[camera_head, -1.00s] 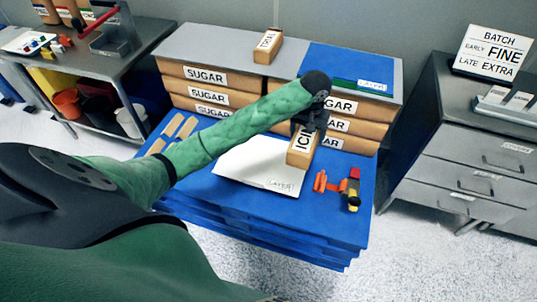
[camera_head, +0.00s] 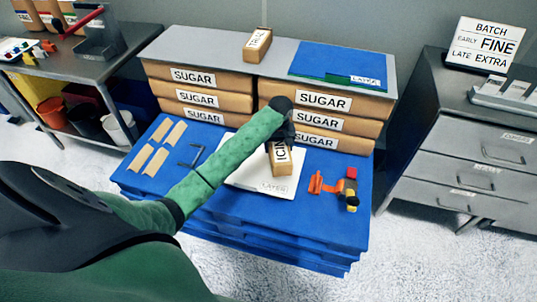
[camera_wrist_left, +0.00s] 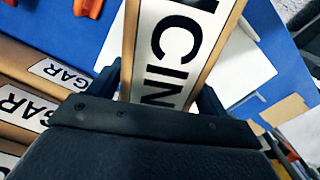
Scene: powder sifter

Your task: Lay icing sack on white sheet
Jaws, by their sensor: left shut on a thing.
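The icing sack (camera_head: 281,167) is a small brown block with a white label reading ICING. My left gripper (camera_head: 280,140) is shut on it, over the white sheet (camera_head: 250,181), which lies on the blue pallet stack and is marked LAYER. I cannot tell whether the sack touches the sheet. In the left wrist view the icing sack (camera_wrist_left: 172,50) fills the space between the fingers of the left gripper (camera_wrist_left: 160,85), with part of the white sheet (camera_wrist_left: 243,65) behind it. My right gripper is not in view.
SUGAR sacks (camera_head: 322,102) are stacked at the back of the blue pallet (camera_head: 330,222). An orange tool (camera_head: 325,184) lies right of the sheet; brown strips (camera_head: 156,160) and a dark bracket (camera_head: 186,158) lie left. A blue sheet (camera_head: 340,62) covers the back right top.

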